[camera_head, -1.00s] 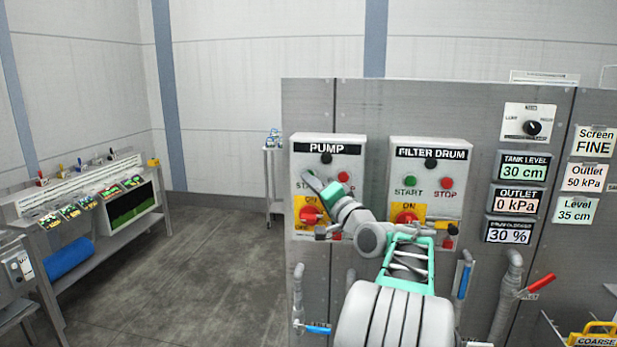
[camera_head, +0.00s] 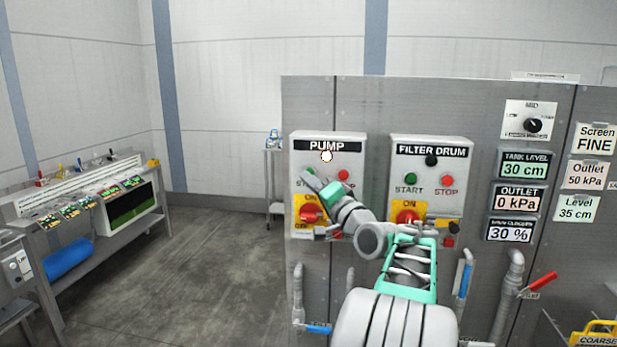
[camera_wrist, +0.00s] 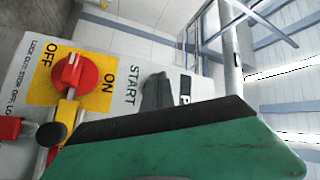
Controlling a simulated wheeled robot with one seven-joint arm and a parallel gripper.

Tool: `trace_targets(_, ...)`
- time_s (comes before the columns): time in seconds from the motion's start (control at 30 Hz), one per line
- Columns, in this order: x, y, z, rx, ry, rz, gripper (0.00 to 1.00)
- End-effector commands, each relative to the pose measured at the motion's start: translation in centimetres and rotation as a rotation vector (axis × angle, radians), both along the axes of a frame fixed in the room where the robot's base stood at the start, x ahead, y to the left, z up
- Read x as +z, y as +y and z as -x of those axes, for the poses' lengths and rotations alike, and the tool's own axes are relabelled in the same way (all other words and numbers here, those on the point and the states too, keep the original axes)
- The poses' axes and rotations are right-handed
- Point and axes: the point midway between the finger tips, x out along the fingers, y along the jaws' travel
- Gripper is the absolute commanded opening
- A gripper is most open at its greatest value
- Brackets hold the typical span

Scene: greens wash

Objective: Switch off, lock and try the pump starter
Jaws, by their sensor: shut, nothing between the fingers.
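The grey PUMP starter box (camera_head: 296,165) is on the panel's left, its round lamp (camera_head: 326,156) lit white. Its red STOP button (camera_head: 343,175) is bare. Its red rotary switch (camera_head: 310,213) sits on a yellow ON/OFF plate; the switch also shows in the wrist view (camera_wrist: 75,72), but I cannot tell its setting. A brass-coloured bar with a dark round knob (camera_wrist: 52,134) lies beside it, with red parts near. My gripper (camera_head: 311,177) is shut and empty, its tip over the START button, largely hiding it. I cannot tell whether it touches.
The FILTER DRUM box (camera_head: 398,165) stands just right, with its own red switch (camera_head: 407,214). Pipes with blue and red handles (camera_head: 541,284) stick out below. Displays (camera_head: 524,166) are at right. Open floor (camera_head: 190,270) lies left, before a bench (camera_head: 100,255).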

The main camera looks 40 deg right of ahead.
Motion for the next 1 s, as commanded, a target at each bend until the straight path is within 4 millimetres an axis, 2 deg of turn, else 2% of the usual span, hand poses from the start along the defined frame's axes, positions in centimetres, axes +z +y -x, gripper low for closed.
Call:
trace_targets(0.23, -0.1, 0.4, 0.3, 0.000, 0.000, 0.001, 0.00)
trace_targets(0.7, -0.2, 3.8, 3.0, -0.001, 0.000, 0.000, 0.00)
trace_targets(1.0, 0.0, 3.9, 3.0, 0.000, 0.000, 0.000, 0.00)
